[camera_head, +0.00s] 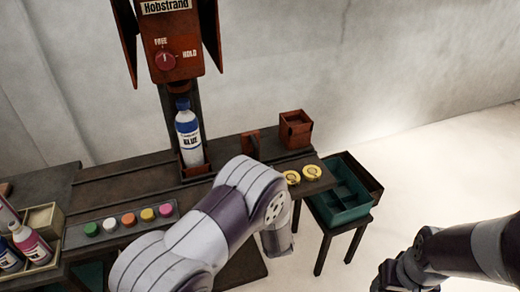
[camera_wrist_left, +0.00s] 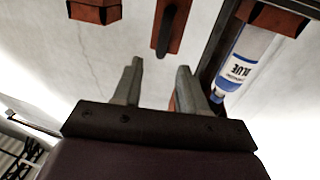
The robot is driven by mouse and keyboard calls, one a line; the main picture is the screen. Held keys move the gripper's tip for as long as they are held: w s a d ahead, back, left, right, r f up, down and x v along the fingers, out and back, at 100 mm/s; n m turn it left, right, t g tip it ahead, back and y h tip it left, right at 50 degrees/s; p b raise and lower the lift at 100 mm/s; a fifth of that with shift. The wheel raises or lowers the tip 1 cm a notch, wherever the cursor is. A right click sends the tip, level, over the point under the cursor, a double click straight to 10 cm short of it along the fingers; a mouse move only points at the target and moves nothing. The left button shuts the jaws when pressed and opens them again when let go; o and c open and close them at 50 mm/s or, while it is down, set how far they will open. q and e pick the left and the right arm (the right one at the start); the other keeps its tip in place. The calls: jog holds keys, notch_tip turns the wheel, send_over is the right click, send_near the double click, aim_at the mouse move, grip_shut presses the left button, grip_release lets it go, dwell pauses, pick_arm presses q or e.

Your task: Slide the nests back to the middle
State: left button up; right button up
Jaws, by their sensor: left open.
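A red-brown nest (camera_head: 194,170) on the dark rail holds a white bottle with a blue cap and a BLUE label (camera_head: 188,135), under the orange machine. A red upright handle (camera_head: 250,143) stands to its right, and a square red nest (camera_head: 295,130) stands near the rail's right end. My left arm reaches over the bench front; its gripper is mostly hidden in the head view. In the left wrist view my left gripper (camera_wrist_left: 157,88) is open and empty, with the handle (camera_wrist_left: 171,27) beyond the fingers. My right gripper (camera_head: 402,276) is dark and unclear at the lower right.
The machine's FREE/HOLD knob (camera_head: 166,60) is above the bottle. A tray of coloured caps (camera_head: 122,219) lies on the bench left, beside a bin of bottles (camera_head: 45,222). Two yellow discs (camera_head: 312,172) lie at the right end. A green crate (camera_head: 340,200) is on a stand beyond.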

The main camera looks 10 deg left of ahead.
aim_at(256, 154)
pick_arm(q)
jog(key=x, duration=1.1)
jog(key=shift+s+a+f, duration=0.1)
jog(key=shift+a+f, duration=0.1)
grip_shut()
